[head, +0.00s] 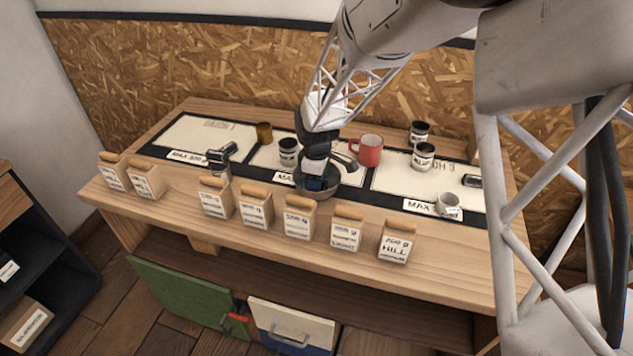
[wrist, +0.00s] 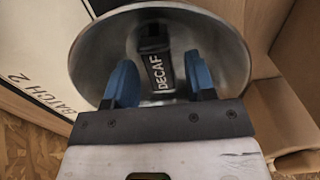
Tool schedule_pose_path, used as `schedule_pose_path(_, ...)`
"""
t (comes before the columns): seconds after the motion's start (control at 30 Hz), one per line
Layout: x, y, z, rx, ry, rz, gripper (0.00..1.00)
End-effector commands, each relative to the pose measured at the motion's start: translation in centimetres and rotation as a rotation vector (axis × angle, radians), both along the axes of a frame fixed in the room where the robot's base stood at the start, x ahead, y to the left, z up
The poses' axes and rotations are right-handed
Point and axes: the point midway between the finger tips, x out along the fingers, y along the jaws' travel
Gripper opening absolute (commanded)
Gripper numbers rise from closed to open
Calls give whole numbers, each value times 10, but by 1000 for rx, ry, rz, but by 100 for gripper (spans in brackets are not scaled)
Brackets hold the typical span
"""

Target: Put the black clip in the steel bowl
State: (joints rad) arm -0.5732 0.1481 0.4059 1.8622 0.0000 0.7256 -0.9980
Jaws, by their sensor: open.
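The steel bowl (head: 325,193) sits near the front middle of the bench in the head view, partly hidden by my gripper. In the wrist view the bowl (wrist: 226,48) fills the upper middle. The black clip (wrist: 156,48), lettered DECAF, lies inside the bowl in that view. My gripper (wrist: 161,80) is open, its two blue fingers apart on either side of the clip, with a visible gap to each. In the head view my gripper (head: 315,184) points down into the bowl, and the clip cannot be made out there.
Several paper bags (head: 299,218) line the bench's front edge. A red mug (head: 369,151) and a dark cup (head: 289,152) stand close behind the bowl. Black-and-white tins (head: 423,156), a white cup (head: 447,205) and a small black item (head: 472,181) are to the right.

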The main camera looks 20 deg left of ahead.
Motion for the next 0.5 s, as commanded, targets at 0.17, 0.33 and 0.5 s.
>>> schedule_pose_path(0.17, 1, 0, 23, 2, -3, 0, 50)
schedule_pose_path(0.33, 0, 0, 50, 2, -3, 0, 50)
schedule_pose_path(0.5, 0, 0, 76, 1, -1, 0, 50)
